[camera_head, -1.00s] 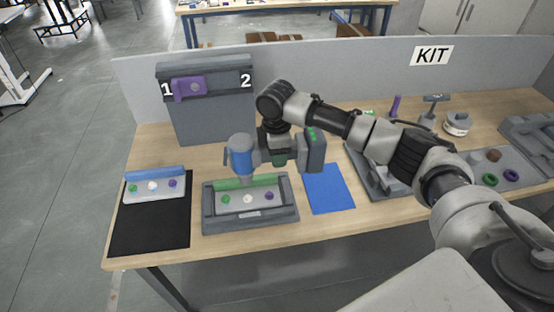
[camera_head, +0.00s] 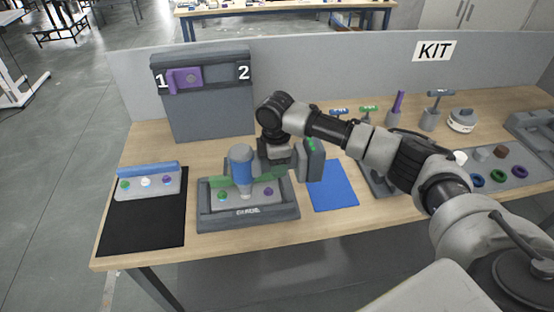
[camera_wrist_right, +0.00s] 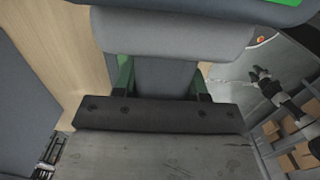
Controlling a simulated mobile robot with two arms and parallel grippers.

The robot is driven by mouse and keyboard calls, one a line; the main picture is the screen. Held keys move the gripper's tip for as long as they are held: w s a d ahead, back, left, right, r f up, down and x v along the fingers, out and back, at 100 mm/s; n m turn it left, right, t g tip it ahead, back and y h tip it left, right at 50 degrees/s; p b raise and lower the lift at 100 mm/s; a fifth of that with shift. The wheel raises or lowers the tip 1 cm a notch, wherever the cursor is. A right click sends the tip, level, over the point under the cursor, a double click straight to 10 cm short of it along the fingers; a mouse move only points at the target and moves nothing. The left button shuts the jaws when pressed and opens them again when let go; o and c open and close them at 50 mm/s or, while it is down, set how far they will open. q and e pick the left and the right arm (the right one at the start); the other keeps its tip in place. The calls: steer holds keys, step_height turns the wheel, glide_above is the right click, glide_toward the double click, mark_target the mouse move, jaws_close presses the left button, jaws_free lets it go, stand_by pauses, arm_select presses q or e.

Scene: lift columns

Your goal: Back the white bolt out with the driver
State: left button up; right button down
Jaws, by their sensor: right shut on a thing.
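My right gripper (camera_head: 262,160) is shut on the driver (camera_head: 242,160), a tool with a blue and grey body. It holds the driver about upright over the block with a green back bar (camera_head: 216,183) in the grey tray (camera_head: 248,222). The driver's tip is down at the middle of the block, where the white bolt is hidden or merges with the tip; contact cannot be told. A green bolt (camera_head: 222,195) and a purple bolt (camera_head: 268,191) flank it. In the right wrist view the driver's grey body (camera_wrist_right: 165,38) lies between green fingers. My left gripper is not in view.
A blue-backed block (camera_head: 150,170) with green, white and purple bolts stands on a black mat (camera_head: 143,228) at the left. A blue mat (camera_head: 333,187) lies bare right of the tray. A grey rack (camera_head: 210,110) marked 1 and 2 stands behind.

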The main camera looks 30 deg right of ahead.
steer(key=shift+a+p, duration=0.15)
steer(key=shift+p, duration=0.45)
stand_by(0.7)
steer(key=shift+f, duration=0.6)
stand_by(1.4)
steer(key=shift+s+f+p, duration=0.15)
steer(key=shift+s+p, duration=0.2)
stand_by(0.9)
steer(key=shift+p, duration=0.55)
stand_by(0.8)
steer(key=shift+r, duration=0.2)
steer(key=shift+w+a+r+p, duration=0.1)
steer(key=shift+w+r+p, duration=0.1)
steer(key=shift+r+p, duration=0.45)
steer(key=shift+w+r+p, duration=0.2)
steer(key=shift+r+p, duration=0.2)
steer(key=shift+p, duration=0.3)
steer(key=shift+s+r+p, duration=0.15)
steer(key=shift+r+p, duration=0.5)
steer(key=shift+r, duration=0.2)
steer(key=shift+r+p, duration=0.7)
steer(key=shift+p, duration=0.15)
